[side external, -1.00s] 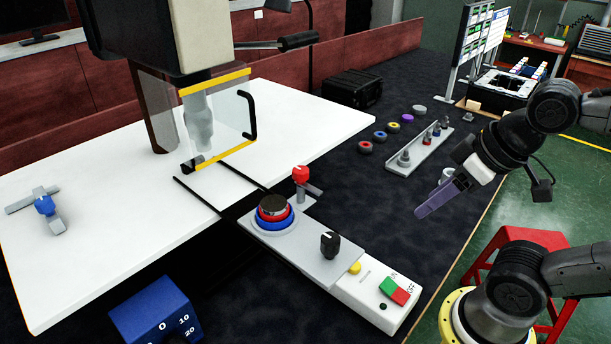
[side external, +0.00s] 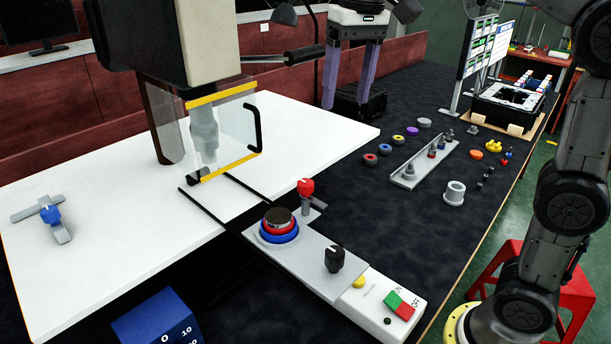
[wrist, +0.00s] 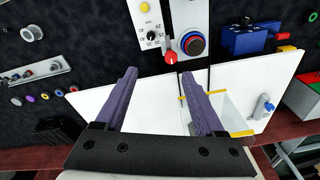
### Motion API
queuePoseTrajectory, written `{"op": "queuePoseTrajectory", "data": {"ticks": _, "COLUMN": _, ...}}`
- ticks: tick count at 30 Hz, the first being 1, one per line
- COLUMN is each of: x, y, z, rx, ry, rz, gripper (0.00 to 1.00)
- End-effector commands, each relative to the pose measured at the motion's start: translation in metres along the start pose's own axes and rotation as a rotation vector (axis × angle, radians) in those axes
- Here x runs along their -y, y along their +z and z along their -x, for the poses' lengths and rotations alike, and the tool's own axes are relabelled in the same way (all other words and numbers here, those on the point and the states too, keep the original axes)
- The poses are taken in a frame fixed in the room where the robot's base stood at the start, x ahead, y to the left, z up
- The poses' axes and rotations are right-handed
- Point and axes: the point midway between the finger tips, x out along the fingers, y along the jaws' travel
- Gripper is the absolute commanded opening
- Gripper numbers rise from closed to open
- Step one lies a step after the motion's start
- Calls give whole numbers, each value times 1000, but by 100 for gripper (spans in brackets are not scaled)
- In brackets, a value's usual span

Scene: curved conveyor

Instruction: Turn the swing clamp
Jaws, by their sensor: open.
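Two clamp-like fittings show; I cannot tell which one the task means. One has a red knob (side external: 305,187) over a short grey arm, beside the round red-and-blue fixture (side external: 279,229). Its red knob also shows in the wrist view (wrist: 170,57). The other has a blue knob (side external: 50,215) and grey bars, on the left of the white board, and shows in the wrist view (wrist: 267,104). My gripper (side external: 347,98) points down with purple fingers apart and empty, at the back, clear of both. In the wrist view my gripper (wrist: 158,75) shows open.
A press with a clear guard (side external: 222,135) stands over the white board (side external: 300,120). A black selector knob (side external: 334,259) and green-red switch (side external: 399,305) are at the front. A grey rail (side external: 425,165) and coloured rings lie right. A black box (side external: 358,102) is behind my fingers.

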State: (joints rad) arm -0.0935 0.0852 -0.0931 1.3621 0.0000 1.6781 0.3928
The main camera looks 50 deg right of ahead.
Motion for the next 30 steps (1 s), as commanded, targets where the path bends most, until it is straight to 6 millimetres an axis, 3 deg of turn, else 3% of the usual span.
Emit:
{"op": "queuePoseTrajectory", "data": {"ticks": 3, "x": 21, "y": -31, "z": -17, "rx": 40, "ry": 15, "rz": 15, "gripper": 71}}
{"op": "queuePoseTrajectory", "data": {"ticks": 7, "x": 34, "y": -49, "z": -38, "rx": 70, "ry": 27, "rz": 27, "gripper": 71}}
{"op": "queuePoseTrajectory", "data": {"ticks": 17, "x": 39, "y": -51, "z": -68, "rx": 105, "ry": 41, "rz": 38, "gripper": 71}}
{"op": "queuePoseTrajectory", "data": {"ticks": 30, "x": 35, "y": -42, "z": -150, "rx": 106, "ry": 42, "rz": 37, "gripper": 71}}
